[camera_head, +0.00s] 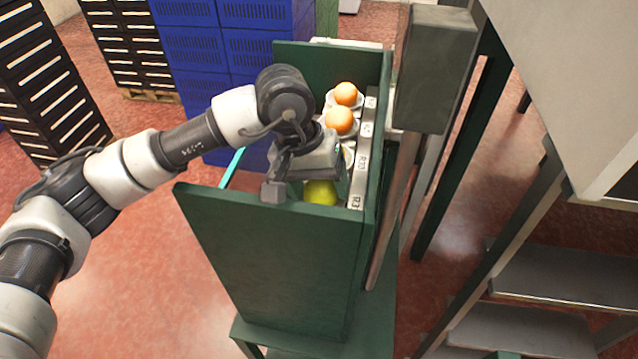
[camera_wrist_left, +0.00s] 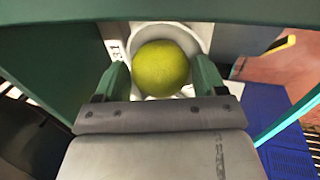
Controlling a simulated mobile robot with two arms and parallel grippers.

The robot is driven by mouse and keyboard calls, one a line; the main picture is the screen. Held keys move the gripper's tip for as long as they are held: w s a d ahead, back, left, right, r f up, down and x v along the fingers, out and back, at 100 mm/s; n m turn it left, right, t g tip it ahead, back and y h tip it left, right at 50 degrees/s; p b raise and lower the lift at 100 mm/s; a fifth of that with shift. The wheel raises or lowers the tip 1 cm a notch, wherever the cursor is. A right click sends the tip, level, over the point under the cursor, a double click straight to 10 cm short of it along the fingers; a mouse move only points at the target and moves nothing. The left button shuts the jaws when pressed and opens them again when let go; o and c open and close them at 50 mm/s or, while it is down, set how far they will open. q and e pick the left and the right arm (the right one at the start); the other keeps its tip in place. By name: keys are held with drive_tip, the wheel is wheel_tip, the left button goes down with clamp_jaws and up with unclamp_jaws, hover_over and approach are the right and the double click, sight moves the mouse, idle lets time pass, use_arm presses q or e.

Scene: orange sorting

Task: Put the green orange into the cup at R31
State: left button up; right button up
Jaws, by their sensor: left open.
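The green orange (camera_wrist_left: 161,68) sits in a white cup (camera_wrist_left: 202,36) in the left wrist view, beside a label strip (camera_wrist_left: 115,48) whose visible characters read 31. In the head view the green orange (camera_head: 320,192) shows below my left gripper (camera_head: 308,184), near the front end of the green bin. The gripper is open, its green fingers apart on either side of the orange's near part. I cannot tell whether they touch it. Part of the cup is hidden by the gripper. My right gripper is not in view.
Two orange-coloured oranges (camera_head: 346,94) (camera_head: 340,120) sit in white cups further back in the row. The green bin's front wall (camera_head: 265,260) stands close to the gripper. A grey post (camera_head: 436,70) rises to the right. Blue crates (camera_head: 245,70) and black crates (camera_head: 40,85) stand behind.

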use_arm(q)
drive_tip(key=b+v, duration=0.3)
drive_tip(key=v, duration=0.8)
drive_tip(key=shift+r+b, duration=0.25)
drive_tip(key=shift+b, duration=0.1)
idle(0.6)
